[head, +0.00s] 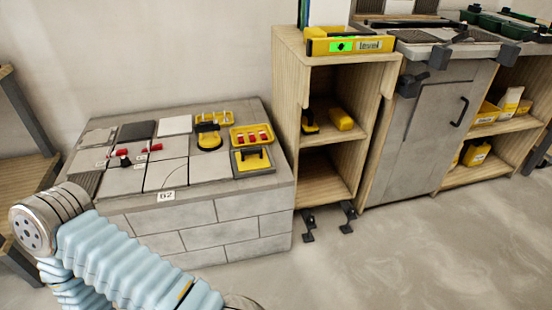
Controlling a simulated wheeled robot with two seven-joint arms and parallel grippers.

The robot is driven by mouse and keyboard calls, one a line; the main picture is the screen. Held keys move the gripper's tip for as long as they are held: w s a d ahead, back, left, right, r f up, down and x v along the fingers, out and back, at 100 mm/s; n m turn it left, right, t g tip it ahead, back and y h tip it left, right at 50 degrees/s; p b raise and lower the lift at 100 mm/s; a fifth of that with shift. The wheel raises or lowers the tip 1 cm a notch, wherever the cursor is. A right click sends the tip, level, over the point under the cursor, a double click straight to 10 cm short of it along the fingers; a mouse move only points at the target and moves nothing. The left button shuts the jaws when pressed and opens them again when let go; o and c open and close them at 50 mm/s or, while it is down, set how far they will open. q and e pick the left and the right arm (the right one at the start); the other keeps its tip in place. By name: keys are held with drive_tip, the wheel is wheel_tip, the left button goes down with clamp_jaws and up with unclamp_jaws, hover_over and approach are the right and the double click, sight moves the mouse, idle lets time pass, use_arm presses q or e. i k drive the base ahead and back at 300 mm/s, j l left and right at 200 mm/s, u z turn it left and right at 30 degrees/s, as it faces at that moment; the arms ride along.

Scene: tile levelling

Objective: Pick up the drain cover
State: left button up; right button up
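A dark ribbed piece (87,183) lies at the left front corner of the tiled grey block and looks like the drain cover, though it is too small to be sure. A dark flat square (137,131) lies farther back on the same block. My arm, in a light blue ribbed sleeve, crosses the lower left in front of the block. Neither of my grippers shows in the head view.
The grey block (233,210) carries tiles, red-handled tools (148,149), a yellow tray (252,136) and yellow-and-black tools (252,159). A wooden shelf unit (285,120) stands right of it, with a yellow level (350,46) on top. Floor (400,255) is clear at right.

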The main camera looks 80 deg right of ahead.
sight(250, 160)
drive_tip(key=z, duration=2.7)
